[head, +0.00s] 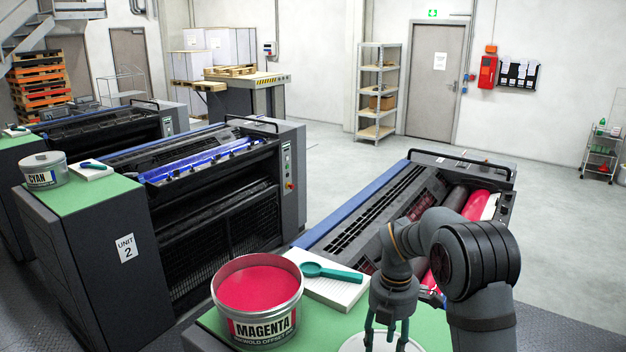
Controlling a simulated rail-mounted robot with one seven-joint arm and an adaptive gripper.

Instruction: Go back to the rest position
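My gripper (386,338) points down at the bottom of the head view, right of the magenta can. Its two fingers stand apart with nothing visible between them but a pale round thing (355,345) behind or below. That thing is cut off by the frame edge and may be a lid; I cannot tell if the fingers touch it. My arm reaches in from the lower right and bends down to the gripper.
An open can of magenta ink (262,325) stands on the green top (215,322). The press unit (350,215) with pink rollers lies behind my arm. A cyan can (45,178) stands at left.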

